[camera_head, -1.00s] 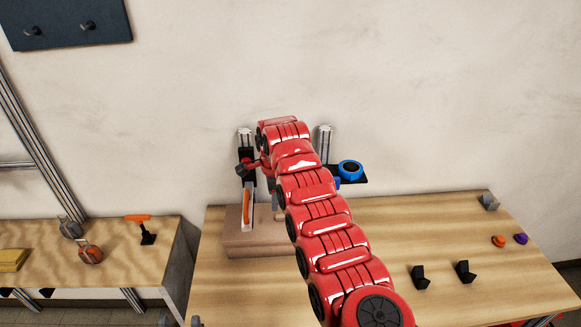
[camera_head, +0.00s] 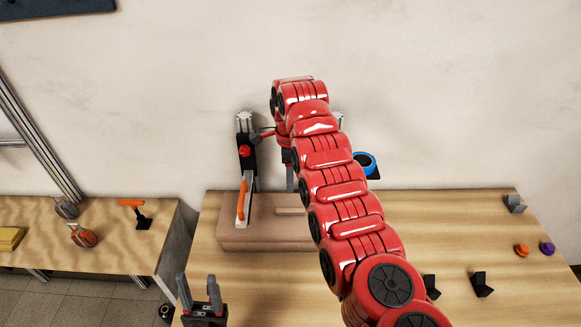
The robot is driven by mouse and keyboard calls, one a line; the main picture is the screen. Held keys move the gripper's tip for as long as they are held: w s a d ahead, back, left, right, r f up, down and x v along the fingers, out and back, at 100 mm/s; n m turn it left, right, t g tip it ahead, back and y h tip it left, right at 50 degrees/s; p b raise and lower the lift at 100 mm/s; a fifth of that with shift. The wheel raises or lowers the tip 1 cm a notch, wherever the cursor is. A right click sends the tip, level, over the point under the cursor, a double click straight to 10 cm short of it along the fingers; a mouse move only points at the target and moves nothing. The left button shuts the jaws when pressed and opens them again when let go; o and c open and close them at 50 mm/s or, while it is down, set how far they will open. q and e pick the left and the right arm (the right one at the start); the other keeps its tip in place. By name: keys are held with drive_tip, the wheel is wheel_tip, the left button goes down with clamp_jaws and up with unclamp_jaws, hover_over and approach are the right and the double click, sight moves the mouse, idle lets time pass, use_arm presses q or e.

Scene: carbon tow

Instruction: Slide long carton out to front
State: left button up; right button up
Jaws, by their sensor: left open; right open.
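A long brown box (camera_head: 262,239), which looks like the carton, lies across the back left of the wooden table (camera_head: 440,215). My red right arm crosses in front of its right end and hides it. My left gripper (camera_head: 200,287) is at the bottom left, in front of the box and apart from it, with two grey fingers spread and nothing between them. My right gripper (camera_head: 290,178) points down behind the end of my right arm, above the back of the box. It is mostly hidden; I cannot tell whether it touches anything.
A metal post with a black and red device (camera_head: 246,151) and an orange-handled part (camera_head: 241,203) stand at the box's left. A blue ring (camera_head: 365,162) is behind my arm. Black brackets (camera_head: 481,284) and small knobs (camera_head: 522,250) lie right. A side table (camera_head: 110,250) stands left.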

hover_over(290, 210)
wheel_tip(290, 210, down, 8)
drive_tip(key=shift+r, duration=0.2)
wheel_tip(290, 210, down, 6)
drive_tip(key=b, duration=0.3)
drive_tip(key=shift+w+r, duration=0.1)
drive_tip(key=shift+w, duration=0.05)
drive_tip(key=shift+r, duration=0.15)
clamp_jaws()
